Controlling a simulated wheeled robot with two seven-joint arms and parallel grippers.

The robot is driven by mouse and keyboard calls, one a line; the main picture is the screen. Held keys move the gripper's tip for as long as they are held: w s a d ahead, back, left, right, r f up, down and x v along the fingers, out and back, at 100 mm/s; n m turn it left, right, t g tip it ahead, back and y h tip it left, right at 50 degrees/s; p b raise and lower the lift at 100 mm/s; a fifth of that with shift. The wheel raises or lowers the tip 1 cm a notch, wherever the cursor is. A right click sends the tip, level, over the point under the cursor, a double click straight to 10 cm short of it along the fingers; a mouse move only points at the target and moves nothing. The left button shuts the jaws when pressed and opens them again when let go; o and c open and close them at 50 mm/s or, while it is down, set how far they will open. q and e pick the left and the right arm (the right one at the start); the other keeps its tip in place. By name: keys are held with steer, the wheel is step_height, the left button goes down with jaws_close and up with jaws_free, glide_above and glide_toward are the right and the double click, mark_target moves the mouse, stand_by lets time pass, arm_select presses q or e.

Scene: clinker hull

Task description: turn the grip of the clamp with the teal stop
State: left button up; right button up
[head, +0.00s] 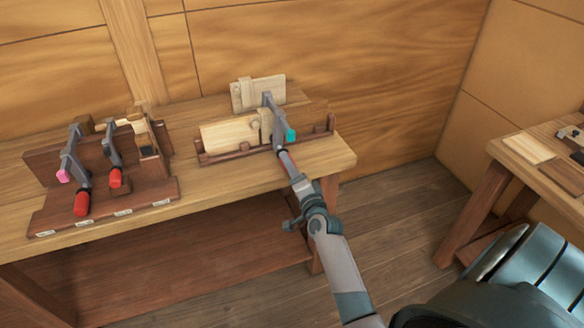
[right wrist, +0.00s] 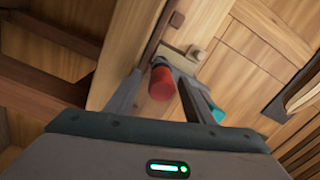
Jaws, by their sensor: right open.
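The clamp (head: 273,112) with the teal stop (head: 291,136) has a grey bar and sits on pale boards at the right part of the bench. Its teal stop also shows in the right wrist view (right wrist: 217,115). Its red grip (right wrist: 162,83) shows between the fingers in the right wrist view; in the head view it is mostly hidden by my gripper. My right gripper (right wrist: 168,88) is open, with a finger on either side of the grip. I cannot tell whether either finger touches it. My left gripper is not in view.
A dark rack (head: 110,200) on the bench's left holds two clamps with red grips, one with a pink stop (head: 63,176). A low wooden tray (head: 230,153) lies under the pale board (head: 228,133). A second table (head: 500,158) stands at right; floor lies between.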

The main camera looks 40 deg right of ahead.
arm_select(q)
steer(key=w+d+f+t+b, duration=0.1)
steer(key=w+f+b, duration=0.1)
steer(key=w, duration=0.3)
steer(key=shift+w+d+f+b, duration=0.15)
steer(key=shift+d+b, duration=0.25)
steer(key=shift+b, duration=0.35)
arm_select(e)
steer(key=v, duration=1.7)
steer(key=shift+s, duration=0.25)
steer(key=shift+a, duration=0.1)
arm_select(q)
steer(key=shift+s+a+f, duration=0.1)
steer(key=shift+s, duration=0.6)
